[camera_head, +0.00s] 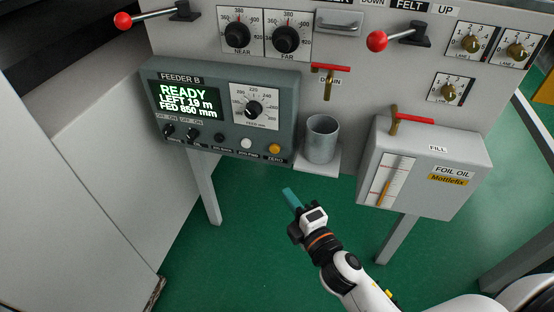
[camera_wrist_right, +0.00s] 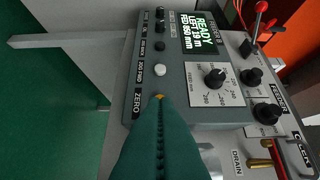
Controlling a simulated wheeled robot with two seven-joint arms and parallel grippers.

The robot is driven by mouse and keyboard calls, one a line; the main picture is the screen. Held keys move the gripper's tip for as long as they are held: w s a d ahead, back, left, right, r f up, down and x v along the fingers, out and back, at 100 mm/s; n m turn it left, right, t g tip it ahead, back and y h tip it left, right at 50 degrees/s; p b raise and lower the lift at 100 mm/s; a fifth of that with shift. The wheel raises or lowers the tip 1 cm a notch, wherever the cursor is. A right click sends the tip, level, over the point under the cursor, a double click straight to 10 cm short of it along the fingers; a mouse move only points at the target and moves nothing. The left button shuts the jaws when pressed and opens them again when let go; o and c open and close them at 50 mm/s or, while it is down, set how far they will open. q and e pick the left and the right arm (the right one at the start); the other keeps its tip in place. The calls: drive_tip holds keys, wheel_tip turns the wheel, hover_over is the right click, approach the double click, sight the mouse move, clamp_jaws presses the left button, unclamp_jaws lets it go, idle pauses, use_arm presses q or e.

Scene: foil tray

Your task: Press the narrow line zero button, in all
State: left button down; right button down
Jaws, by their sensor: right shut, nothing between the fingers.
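The feeder box (camera_head: 287,80), labelled FEEDER B, has a small orange button (camera_head: 275,148) above a ZERO label at its lower right. The display (camera_head: 188,103) reads READY, LEFT 19 m, FED 850 mm. My right gripper (camera_head: 289,194) is shut and empty, its teal fingers pointing up toward the panel. In the head view its tip is below the orange button with a gap in the picture. In the right wrist view the fingertips (camera_wrist_right: 159,100) overlap the lower part of the orange button (camera_wrist_right: 160,96); I cannot tell the remaining distance. My left gripper is out of view.
A white button (camera_head: 246,143) and a black button (camera_head: 219,138) sit left of the orange one. A metal cup (camera_head: 321,140) stands on a ledge to the right, below a red-handled tap (camera_head: 330,70). The FOIL OIL box (camera_head: 455,155) juts out further right. Green floor is clear below.

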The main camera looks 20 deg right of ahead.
sight(277, 160)
use_arm(q)
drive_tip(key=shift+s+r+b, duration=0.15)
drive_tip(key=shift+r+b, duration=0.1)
drive_tip(key=shift+b, duration=0.05)
use_arm(e)
drive_tip(key=shift+w+d, duration=0.15)
drive_tip(key=shift+w, duration=2)
drive_tip(key=shift+w+d, duration=0.2)
drive_tip(key=shift+w, duration=1.9)
drive_tip(key=shift+w+d, duration=0.15)
drive_tip(key=shift+w, duration=2)
